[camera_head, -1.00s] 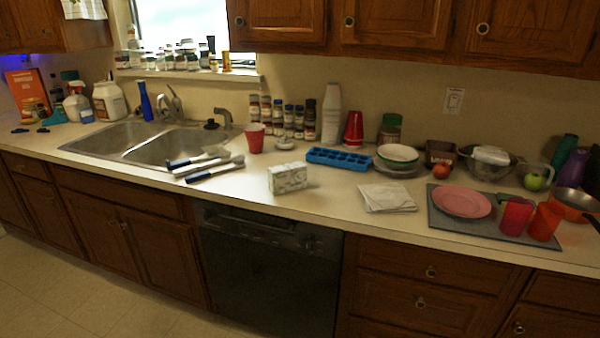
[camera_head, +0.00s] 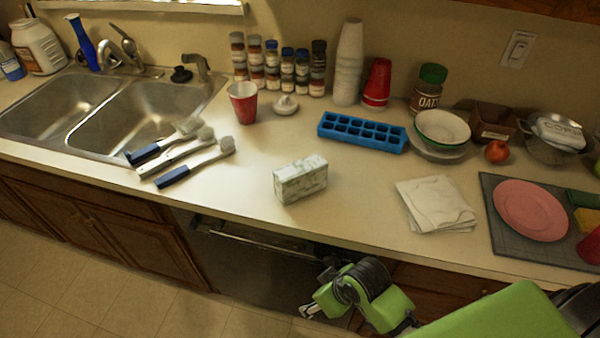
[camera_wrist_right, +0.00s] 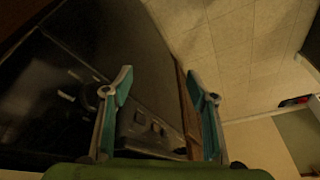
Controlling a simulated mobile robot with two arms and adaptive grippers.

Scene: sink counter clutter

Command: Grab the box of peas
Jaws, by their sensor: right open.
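The box of peas (camera_head: 300,181), a small pale box with greenish-grey markings, sits on the counter near its front edge, in the middle of the head view. Its label is too blurred to read. My right gripper (camera_head: 312,302) is in front of the dishwasher, below the counter edge and apart from the box. In the right wrist view the same gripper (camera_wrist_right: 160,88) has its two fingers spread, with nothing held between them. The box does not show in the wrist view. My left gripper is in neither view.
Several blue-handled brushes (camera_head: 195,152) lie left of the box, by the sink (camera_head: 70,135). A blue ice tray (camera_head: 362,132) and red cup (camera_head: 243,103) stand behind it. Folded napkins (camera_head: 436,204) lie to its right. The counter immediately around the box is clear.

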